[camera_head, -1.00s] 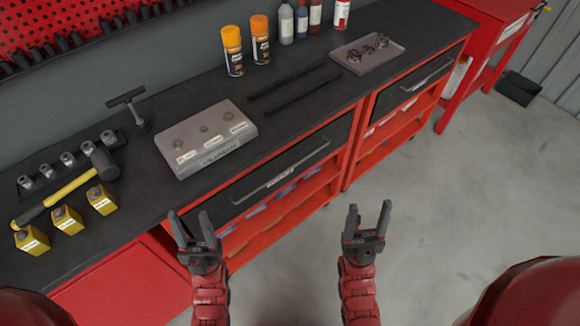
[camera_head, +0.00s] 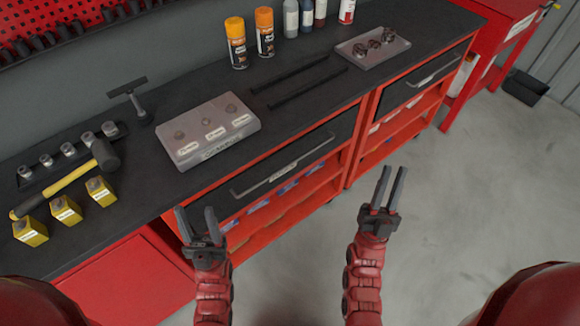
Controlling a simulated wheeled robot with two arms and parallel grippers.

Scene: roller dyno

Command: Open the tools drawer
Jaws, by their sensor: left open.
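A black-fronted drawer (camera_head: 300,160) with a long bar handle (camera_head: 270,180) and a small label sits under the bench's front edge, and it looks shut. A second black drawer (camera_head: 412,88) with a similar handle is further right, also shut. I cannot read the labels to tell which is the tools drawer. My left gripper (camera_head: 196,214) is open and empty, near the left end of the nearer drawer and apart from its handle. My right gripper (camera_head: 388,186) is open and empty, over the floor in front of the bench, away from both handles.
The bench top holds a grey case (camera_head: 205,128), a mallet (camera_head: 75,182), yellow blocks (camera_head: 65,208), spray cans (camera_head: 236,45) and a tray of parts (camera_head: 372,48). Open red shelves (camera_head: 290,195) are below the drawers. The grey floor (camera_head: 470,220) at right is clear.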

